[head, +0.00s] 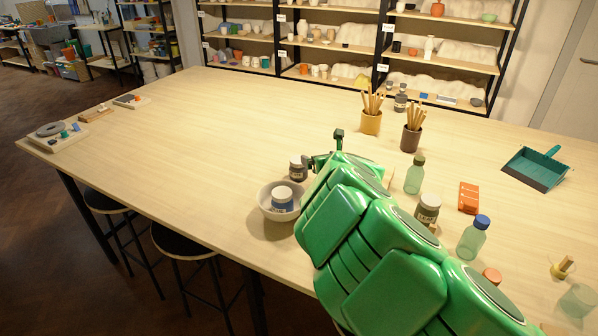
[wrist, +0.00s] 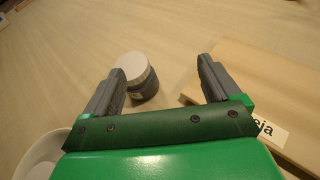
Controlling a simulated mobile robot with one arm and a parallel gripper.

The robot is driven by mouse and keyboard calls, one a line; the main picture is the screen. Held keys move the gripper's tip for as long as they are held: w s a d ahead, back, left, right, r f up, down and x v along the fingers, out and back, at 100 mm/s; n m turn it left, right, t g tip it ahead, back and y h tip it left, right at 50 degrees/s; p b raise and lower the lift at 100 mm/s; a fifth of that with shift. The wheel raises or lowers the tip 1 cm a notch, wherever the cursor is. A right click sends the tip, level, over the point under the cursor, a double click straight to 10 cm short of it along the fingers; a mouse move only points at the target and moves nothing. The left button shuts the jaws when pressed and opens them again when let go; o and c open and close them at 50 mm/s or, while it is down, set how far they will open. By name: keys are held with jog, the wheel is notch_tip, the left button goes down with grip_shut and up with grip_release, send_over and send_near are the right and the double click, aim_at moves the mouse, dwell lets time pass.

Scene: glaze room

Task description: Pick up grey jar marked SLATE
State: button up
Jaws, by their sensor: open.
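A dark grey jar with a pale lid (head: 298,172) stands on the table just left of my gripper (head: 322,150) in the head view. Its label is too small to read, so I cannot tell if it says SLATE. In the wrist view a grey jar with a whitish lid (wrist: 146,88) stands beyond my gripper (wrist: 162,70), close to the left finger, which overlaps its edge. The fingers are apart and nothing is gripped. A similar dark jar (head: 400,103) stands at the far table edge, and another jar (head: 428,208) with a green-grey label stands right of my arm.
A wooden board (wrist: 245,85) with a partly visible label lies by the right finger. Brush pots (head: 371,124), bottles (head: 414,178) and a dustpan (head: 535,167) stand right. The left table is mostly clear.

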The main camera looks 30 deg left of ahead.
aim_at(299, 161)
jog(key=shift+n+g+y, duration=0.4)
jog(key=shift+n+g, duration=0.2)
jog(key=shift+n, duration=0.2)
jog(key=s+a+f, duration=0.2)
jog(key=a, duration=0.1)
jog(key=shift+s+a+f, duration=0.1)
jog(key=shift+s+f, duration=0.05)
jog(key=shift+x, duration=1.2)
jog(key=shift+w+a, duration=0.3)
jog(key=shift+a, duration=0.25)
jog(key=shift+w+a, duration=0.25)
jog(key=shift+a, duration=0.35)
jog(key=shift+x, duration=1.45)
jog(key=shift+d, duration=0.1)
jog(key=shift+c, duration=0.4)
jog(key=c, duration=1.2)
